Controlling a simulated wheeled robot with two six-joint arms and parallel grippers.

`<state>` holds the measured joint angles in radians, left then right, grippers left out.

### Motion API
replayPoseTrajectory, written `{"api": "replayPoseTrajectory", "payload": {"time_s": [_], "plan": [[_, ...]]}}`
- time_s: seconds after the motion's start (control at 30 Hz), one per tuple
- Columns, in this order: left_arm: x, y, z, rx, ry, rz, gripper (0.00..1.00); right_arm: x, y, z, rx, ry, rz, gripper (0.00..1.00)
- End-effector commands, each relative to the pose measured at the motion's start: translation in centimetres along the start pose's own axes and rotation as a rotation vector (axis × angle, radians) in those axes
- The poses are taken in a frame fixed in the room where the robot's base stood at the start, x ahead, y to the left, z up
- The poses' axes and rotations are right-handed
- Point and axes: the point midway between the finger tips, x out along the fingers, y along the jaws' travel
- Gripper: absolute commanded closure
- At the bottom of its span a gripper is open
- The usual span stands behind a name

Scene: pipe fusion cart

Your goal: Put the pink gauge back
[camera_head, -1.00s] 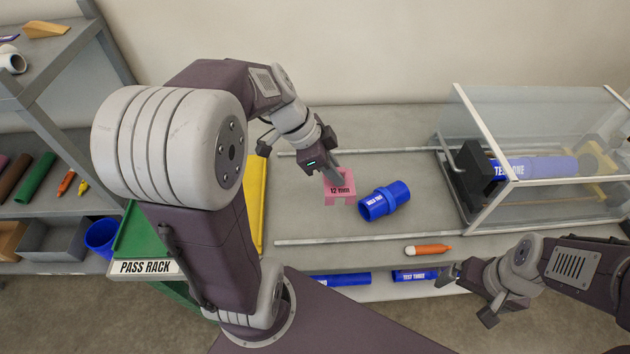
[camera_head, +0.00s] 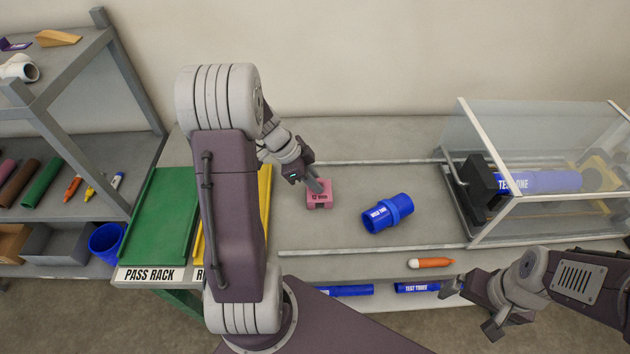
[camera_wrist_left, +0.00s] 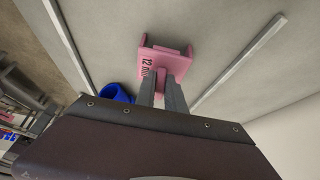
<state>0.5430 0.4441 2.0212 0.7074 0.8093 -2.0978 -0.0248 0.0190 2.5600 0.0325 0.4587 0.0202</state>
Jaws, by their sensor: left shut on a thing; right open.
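The pink gauge (camera_head: 319,196), a small notched block marked "12 mm", is over the grey cart top between two pale rails. My left gripper (camera_head: 317,186) is shut on it from above. In the left wrist view the gauge (camera_wrist_left: 165,62) sits at the tips of the left gripper's fingers (camera_wrist_left: 163,92), its notch facing away. I cannot tell whether the gauge touches the cart top. My right gripper (camera_head: 470,305) is open and empty at the lower right, in front of the cart.
A blue pipe piece (camera_head: 388,213) lies right of the gauge. A clear-walled case (camera_head: 545,170) with a blue pipe stands right. An orange marker (camera_head: 430,263) lies at the front edge. The green pass rack (camera_head: 160,220) and a yellow rack (camera_head: 265,205) are left, beside grey shelves (camera_head: 85,160).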

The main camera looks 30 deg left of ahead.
Motion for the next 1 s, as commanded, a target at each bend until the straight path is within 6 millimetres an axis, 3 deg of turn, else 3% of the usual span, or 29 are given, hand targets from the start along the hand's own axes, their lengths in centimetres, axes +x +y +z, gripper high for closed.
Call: {"api": "replayPoseTrajectory", "payload": {"time_s": [0.23,0.27,0.33,0.67,0.77,1.0], "plan": [[0.4,0.0,0.2,0.001,0.0,0.0,1.0,0.7,0.0,0.1,0.0,0.0,0.0,0.04],[0.4,0.0,0.2,0.001,0.0,0.0,0.83,0.6,0.0,0.1,0.0,0.0,0.0,0.04],[0.3,0.0,0.1,0.001,0.0,0.0,0.64,0.5,0.0,0.1,0.0,0.0,0.0,0.04],[0.0,0.0,0.0,0.0,0.0,0.001,0.64,0.1,0.0,0.0,0.0,0.0,0.0,0.04],[-1.1,-0.1,-0.1,0.002,0.001,-0.003,0.64,-0.1,0.0,0.0,0.0,0.0,0.0,0.04],[-7.4,-0.1,-0.1,0.001,0.0,-0.007,0.64,-0.4,0.0,0.0,0.0,0.0,0.0,0.04]]}}
